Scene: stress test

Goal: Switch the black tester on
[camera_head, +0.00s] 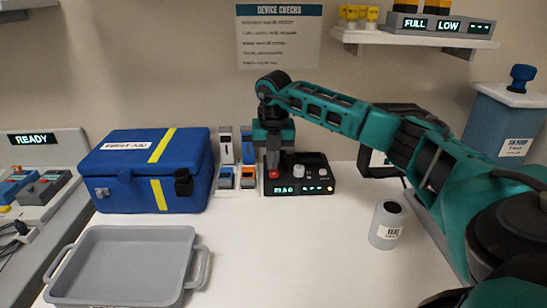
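The black tester (316,172) stands on the white table near the wall. Its front has a lit green display, and its top has a white knob (298,171) and a red button (272,174) at the left. My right gripper (272,167) points straight down over the tester's left end. Its fingers look together as one narrow tip, with nothing held. The tip is at or just above the red button; I cannot tell whether it touches. It hides part of the tester's left back. My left gripper is not in view.
A blue first aid box (128,170) stands left of the tester, with small orange and white devices (237,177) between. A grey tray (130,265) lies at front left. A grey labelled canister (387,225) stands at right. The table's front middle is clear.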

